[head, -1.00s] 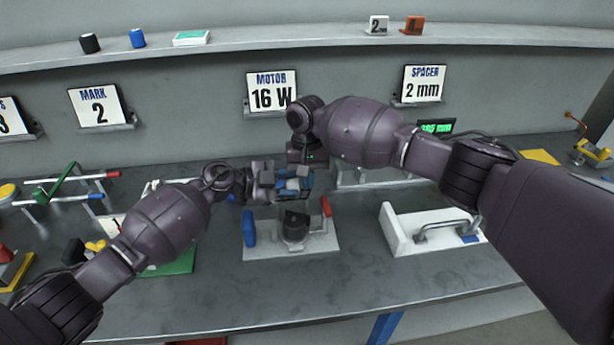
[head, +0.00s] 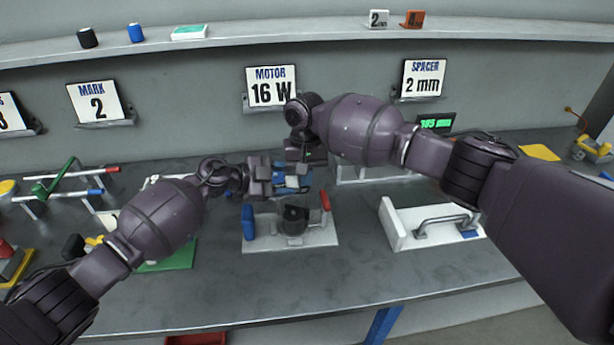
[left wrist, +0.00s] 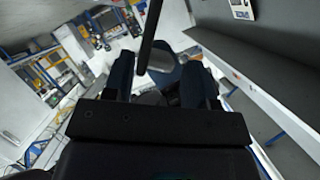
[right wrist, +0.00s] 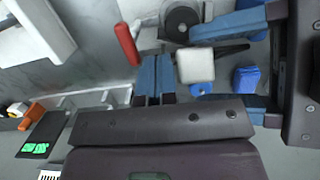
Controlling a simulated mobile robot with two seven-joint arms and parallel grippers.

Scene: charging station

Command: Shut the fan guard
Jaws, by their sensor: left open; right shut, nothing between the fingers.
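The fan unit's white base plate (head: 265,243) is on the bench, with a dark round part (head: 293,218), a blue block (head: 248,222) and a red handle (head: 326,202). My left gripper (head: 292,182) is open above its rear. In the right wrist view, a pale knob-like piece (right wrist: 195,65) with a dark rod lies between the left fingers; contact is unclear. My right gripper (right wrist: 156,98) is shut and empty beside this piece, near the red handle (right wrist: 127,43). The left wrist view shows a dark bar (left wrist: 150,30) between the left fingers. I cannot clearly make out the guard.
A white fixture with a grey handle (head: 440,225) stands to the right. A green-handled rack (head: 60,180) and a green mat (head: 170,262) are to the left. A shelf (head: 300,37) and sign boards line the wall. The bench front is clear.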

